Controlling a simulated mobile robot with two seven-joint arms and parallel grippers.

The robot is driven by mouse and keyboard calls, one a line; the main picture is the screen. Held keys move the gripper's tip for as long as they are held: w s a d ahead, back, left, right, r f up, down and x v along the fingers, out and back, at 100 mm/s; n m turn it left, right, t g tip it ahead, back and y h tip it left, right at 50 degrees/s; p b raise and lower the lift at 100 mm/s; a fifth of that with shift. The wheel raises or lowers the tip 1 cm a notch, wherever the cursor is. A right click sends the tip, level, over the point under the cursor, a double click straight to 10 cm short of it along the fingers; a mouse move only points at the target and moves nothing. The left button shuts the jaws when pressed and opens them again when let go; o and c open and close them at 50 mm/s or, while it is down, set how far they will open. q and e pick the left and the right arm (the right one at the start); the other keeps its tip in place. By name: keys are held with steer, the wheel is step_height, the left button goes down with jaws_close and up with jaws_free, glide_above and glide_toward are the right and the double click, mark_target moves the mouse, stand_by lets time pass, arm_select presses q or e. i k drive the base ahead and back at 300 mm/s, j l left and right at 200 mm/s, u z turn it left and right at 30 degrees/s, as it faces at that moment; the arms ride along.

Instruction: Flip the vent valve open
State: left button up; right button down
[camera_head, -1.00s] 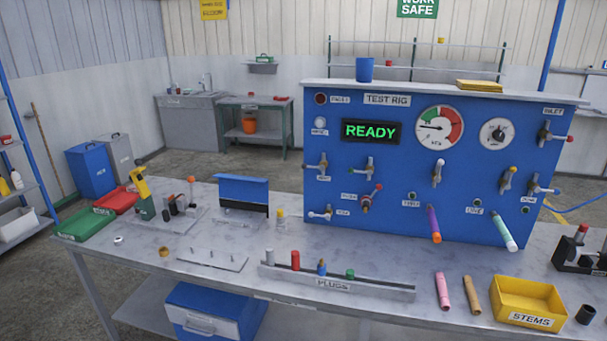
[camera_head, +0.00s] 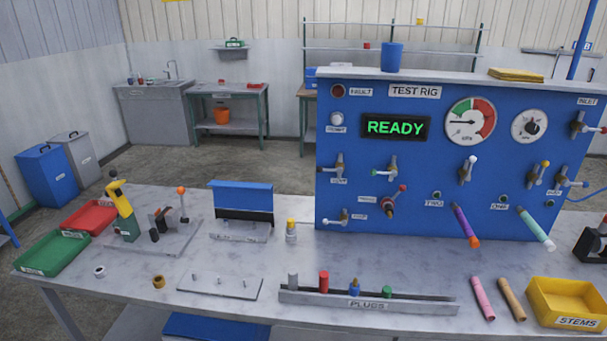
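The blue test rig panel (camera_head: 420,150) stands at the back right of the table. It carries several small lever valves, and their labels are too small to read, so I cannot tell which one is the vent valve. One valve (camera_head: 337,217) with a white tip is at the lower left of the panel, its lever lying roughly sideways. Others are a valve (camera_head: 338,168) at the left, a white-tipped valve (camera_head: 380,172), a red-tipped valve (camera_head: 388,203), and valves at the right edge, including one with a yellow tip (camera_head: 540,174). Neither gripper is in view.
A purple hose (camera_head: 465,224) and a pale green hose (camera_head: 535,228) stick out from the panel. A plug rack (camera_head: 420,306), loose pink (camera_head: 482,298) and tan tubes (camera_head: 511,299) and a yellow stems bin (camera_head: 570,322) lie in front. The marble tabletop (camera_head: 265,263) has clear patches.

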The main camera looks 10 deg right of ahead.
mark_target(340, 169)
steer(key=i+j, duration=0.5)
steer(key=j, duration=0.15)
steer(key=i+j, duration=0.5)
steer(key=j, duration=0.15)
steer(key=u, duration=0.05)
